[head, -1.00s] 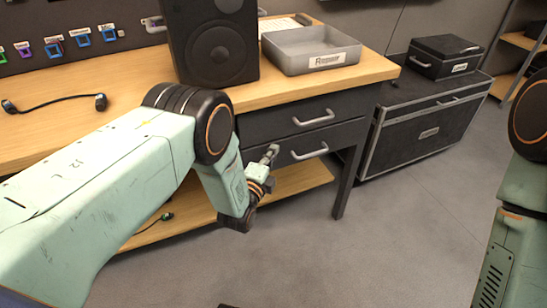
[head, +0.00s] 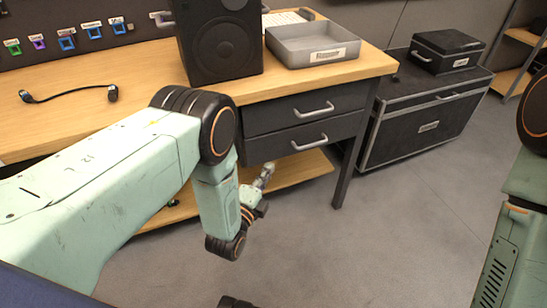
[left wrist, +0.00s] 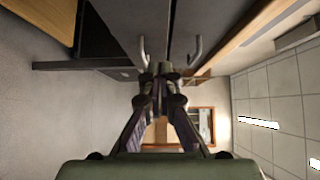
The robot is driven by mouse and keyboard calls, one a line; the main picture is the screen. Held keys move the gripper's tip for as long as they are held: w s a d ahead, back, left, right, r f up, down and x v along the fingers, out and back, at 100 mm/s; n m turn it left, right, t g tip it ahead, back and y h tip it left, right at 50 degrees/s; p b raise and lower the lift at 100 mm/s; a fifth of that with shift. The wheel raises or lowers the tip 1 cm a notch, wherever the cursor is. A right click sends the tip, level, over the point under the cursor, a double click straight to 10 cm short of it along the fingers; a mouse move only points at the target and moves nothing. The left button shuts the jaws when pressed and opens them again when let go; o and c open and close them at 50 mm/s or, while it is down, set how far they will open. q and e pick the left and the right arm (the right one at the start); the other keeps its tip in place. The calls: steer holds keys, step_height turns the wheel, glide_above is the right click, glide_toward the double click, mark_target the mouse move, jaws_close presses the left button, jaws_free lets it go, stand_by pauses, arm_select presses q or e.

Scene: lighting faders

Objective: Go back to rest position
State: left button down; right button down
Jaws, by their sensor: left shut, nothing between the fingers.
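My left gripper (head: 265,174) is shut and empty. In the head view it is in front of the workbench, below and left of the lower drawer handle (head: 310,143) and apart from it. In the left wrist view the gripper (left wrist: 160,72) shows its two fingers converging to meet at the tips, with the two drawer handles beyond them. Both drawers (head: 290,112) look closed. My right arm shows at the right edge of the head view, but its gripper is out of view.
A black speaker (head: 222,48) and a grey labelled tray (head: 318,54) stand on the wooden workbench top (head: 150,62). A black cable (head: 68,93) lies at left. A black flight case (head: 425,118) with a smaller box (head: 447,50) stands at right. The grey floor (head: 400,240) in front is clear.

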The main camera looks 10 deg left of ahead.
arm_select(q)
steer(key=s+a+f+n+g+y, duration=0.1)
steer(key=s+a+f+n+g, duration=0.1)
steer(key=s+f+n+g, duration=0.55)
steer(key=s+a+f+n+g+y, duration=0.15)
steer(key=s+f+n, duration=0.35)
steer(key=s, duration=0.5)
steer(key=s+a+r+n+g+p, duration=0.1)
steer(key=s+r+n+g, duration=0.3)
steer(key=s, duration=0.6)
steer(key=s+a+r+n+g, duration=0.3)
steer(key=s+g, duration=0.1)
steer(key=s, duration=0.7)
steer(key=shift+a+r+n+g+p, duration=0.15)
steer(key=shift+r+n+g+p, duration=0.2)
steer(key=shift+r+g, duration=0.05)
